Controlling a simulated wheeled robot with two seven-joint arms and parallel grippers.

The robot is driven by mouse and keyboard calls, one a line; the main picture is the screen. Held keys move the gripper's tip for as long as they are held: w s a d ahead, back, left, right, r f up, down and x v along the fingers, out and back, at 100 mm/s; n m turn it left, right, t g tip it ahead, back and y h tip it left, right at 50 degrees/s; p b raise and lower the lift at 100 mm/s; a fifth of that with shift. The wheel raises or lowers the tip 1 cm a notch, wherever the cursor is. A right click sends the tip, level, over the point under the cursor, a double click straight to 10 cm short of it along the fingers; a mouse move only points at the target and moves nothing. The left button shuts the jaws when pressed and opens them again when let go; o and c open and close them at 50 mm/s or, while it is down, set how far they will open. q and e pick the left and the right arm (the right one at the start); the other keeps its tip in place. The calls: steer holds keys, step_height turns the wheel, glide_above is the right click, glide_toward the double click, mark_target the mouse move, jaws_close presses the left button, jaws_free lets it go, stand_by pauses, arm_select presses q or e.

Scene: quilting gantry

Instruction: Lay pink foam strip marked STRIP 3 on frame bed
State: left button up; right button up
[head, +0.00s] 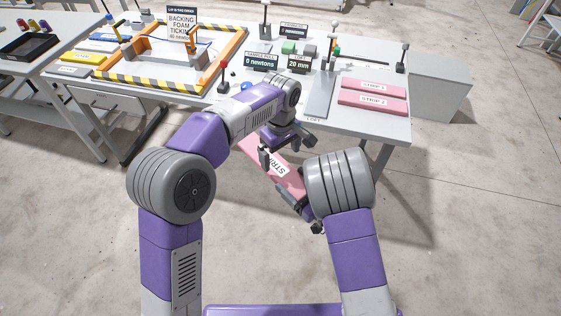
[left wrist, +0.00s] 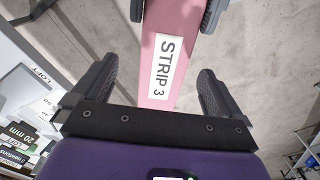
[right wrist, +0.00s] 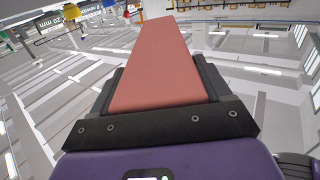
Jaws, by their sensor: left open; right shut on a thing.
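The pink foam strip marked STRIP 3 (head: 290,178) is held in the air in front of the table. My right gripper (head: 300,203) is shut on its near end; in the right wrist view the strip (right wrist: 160,65) runs between the fingers. My left gripper (head: 283,150) is open over the other part of the strip. In the left wrist view the strip (left wrist: 165,85) lies between its spread fingers, with gaps on both sides and the label readable. The frame bed (head: 128,85), with striped edges and orange rails, is at the table's left. My left arm hides part of the table.
Two more pink strips, STRIP 1 (head: 373,87) and STRIP 2 (head: 372,102), lie on the table's right. A side table (head: 30,55) is at the left. The floor in front is clear.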

mark_target(281, 166)
arm_select(q)
steer(key=shift+f, duration=2.55)
steer(key=c, duration=1)
arm_select(e)
steer(key=shift+a, duration=0.1)
arm_select(q)
steer(key=shift+c, duration=0.2)
arm_select(e)
steer(key=o, duration=1)
steer(key=shift+o, duration=0.2)
steer(key=shift+r, duration=0.1)
